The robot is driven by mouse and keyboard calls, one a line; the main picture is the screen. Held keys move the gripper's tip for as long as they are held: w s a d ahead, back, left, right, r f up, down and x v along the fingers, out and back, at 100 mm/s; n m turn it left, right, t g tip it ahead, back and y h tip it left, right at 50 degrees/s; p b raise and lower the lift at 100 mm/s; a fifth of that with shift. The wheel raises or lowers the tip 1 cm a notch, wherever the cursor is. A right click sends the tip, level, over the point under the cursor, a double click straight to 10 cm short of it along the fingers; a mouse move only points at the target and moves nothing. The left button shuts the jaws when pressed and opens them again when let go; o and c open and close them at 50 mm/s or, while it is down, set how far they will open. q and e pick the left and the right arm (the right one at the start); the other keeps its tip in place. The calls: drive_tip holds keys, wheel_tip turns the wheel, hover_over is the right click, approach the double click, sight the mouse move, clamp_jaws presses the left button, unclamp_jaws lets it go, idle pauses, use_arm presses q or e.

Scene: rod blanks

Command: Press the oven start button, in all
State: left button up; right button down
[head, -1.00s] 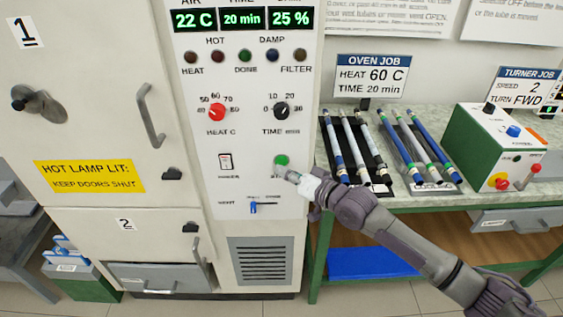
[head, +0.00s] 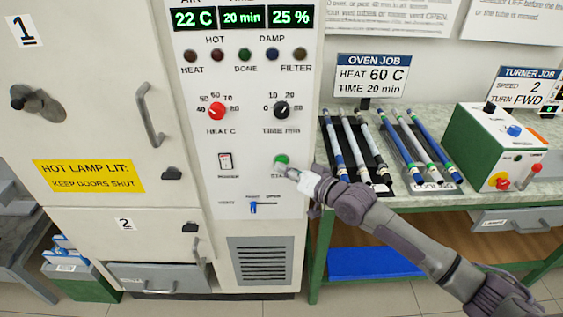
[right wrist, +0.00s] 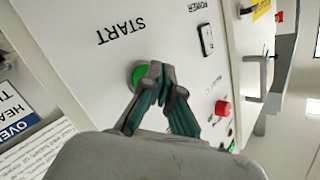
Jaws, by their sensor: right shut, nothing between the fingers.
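The oven's green start button (head: 282,159) is on the white control panel (head: 230,140), below the time knob (head: 281,110). My right gripper (head: 290,173) is shut and empty, its fingertips just below the button in the head view. In the right wrist view the shut fingertips (right wrist: 160,70) are close beside the green button (right wrist: 138,75) and cover part of it; I cannot tell whether they touch it. The display (head: 242,18) reads 22 C, 20 min and 25 %. The lamps below it look dark. My left gripper is not in view.
A power switch (head: 225,161), a red heat knob (head: 217,110) and a blue vent slider (head: 253,207) are near the button. A bench (head: 460,198) to the right holds racks of rods and a green turner box (head: 500,148). The oven doors look shut.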

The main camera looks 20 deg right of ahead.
drive_tip(key=shift+w+d+b, duration=0.1)
drive_tip(key=shift+w+b, duration=0.2)
drive_tip(key=shift+w, duration=0.05)
idle(0.6)
drive_tip(key=shift+r, duration=0.1)
drive_tip(key=shift+s+p, duration=0.35)
drive_tip(key=shift+p, duration=0.25)
drive_tip(key=shift+s+a+p, duration=0.25)
drive_tip(key=shift+s+p, duration=0.1)
drive_tip(key=shift+s, duration=0.1)
drive_tip(key=s+p, duration=0.2)
drive_tip(key=s+a+p, duration=0.1)
drive_tip(key=s+p, duration=0.1)
drive_tip(key=shift+s+a, duration=0.15)
drive_tip(key=shift+s, duration=0.25)
